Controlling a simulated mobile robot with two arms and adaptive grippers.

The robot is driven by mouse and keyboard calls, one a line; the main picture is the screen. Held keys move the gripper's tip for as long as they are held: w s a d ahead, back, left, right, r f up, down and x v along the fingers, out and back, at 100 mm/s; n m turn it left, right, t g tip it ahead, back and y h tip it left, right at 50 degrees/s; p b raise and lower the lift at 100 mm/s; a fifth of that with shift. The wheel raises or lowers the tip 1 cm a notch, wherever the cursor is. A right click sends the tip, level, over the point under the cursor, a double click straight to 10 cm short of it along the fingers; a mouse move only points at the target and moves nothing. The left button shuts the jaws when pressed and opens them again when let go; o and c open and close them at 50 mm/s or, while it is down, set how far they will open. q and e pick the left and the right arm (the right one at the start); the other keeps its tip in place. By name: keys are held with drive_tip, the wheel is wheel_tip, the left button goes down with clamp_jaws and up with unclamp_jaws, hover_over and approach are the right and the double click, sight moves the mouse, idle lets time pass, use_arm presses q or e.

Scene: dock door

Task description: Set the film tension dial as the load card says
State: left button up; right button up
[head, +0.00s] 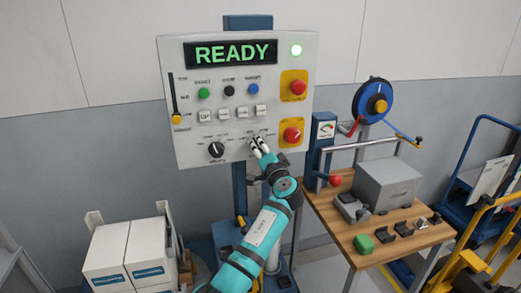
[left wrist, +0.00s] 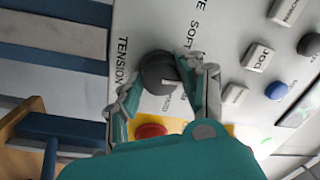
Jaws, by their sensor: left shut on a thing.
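The film tension dial is a dark grey round knob (left wrist: 157,70) on the pale panel (head: 180,60). In the left wrist view it sits beside the words TENSION and SOFT, with other lettering partly covered by a finger. A pale line shows on its face. My left gripper (head: 259,146) is at the lower middle of the panel, its fingers (left wrist: 165,85) closed on either side of the dial. In the head view the fingers hide the dial. The load card cannot be identified for certain. My right gripper is not in view.
A red stop button (head: 292,134) on yellow is close to my left gripper. Another black knob (head: 216,150) is to its left. A wooden bench (head: 350,236) stands right, white boxes (head: 105,250) left.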

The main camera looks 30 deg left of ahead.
use_arm(q)
drive_tip(key=shift+r+m+t+p, duration=0.1)
drive_tip(key=shift+m+t+p, duration=0.35)
drive_tip(key=shift+m, duration=1.95)
drive_tip(key=o, duration=1.2)
drive_tip(key=v, duration=1.2)
drive_tip(key=shift+d+r, duration=0.1)
drive_tip(key=shift+r, duration=0.05)
